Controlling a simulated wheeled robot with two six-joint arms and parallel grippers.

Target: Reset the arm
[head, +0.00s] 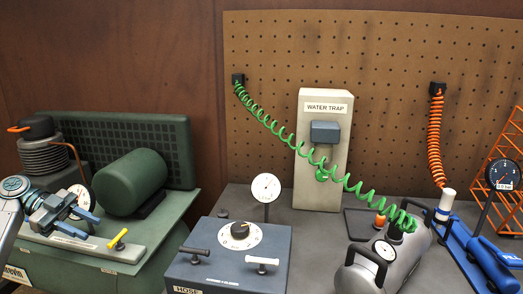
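My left arm comes in from the left edge. Its gripper (92,229) has two blue fingers spread apart with nothing seen between them. It is over the front ledge of the green compressor (132,183), in front of a small white-faced gauge (81,198). A yellow-handled valve (118,239) sits to the right of the fingertips. I cannot tell whether the fingers touch the ledge. My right gripper is not in view.
A blue hose box (228,269) with knob and handles stands at front centre. A grey tank (408,262) with a green coiled hose (279,131) is right of it. A blue pump (468,250) is far right. The water trap panel (320,170) stands behind.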

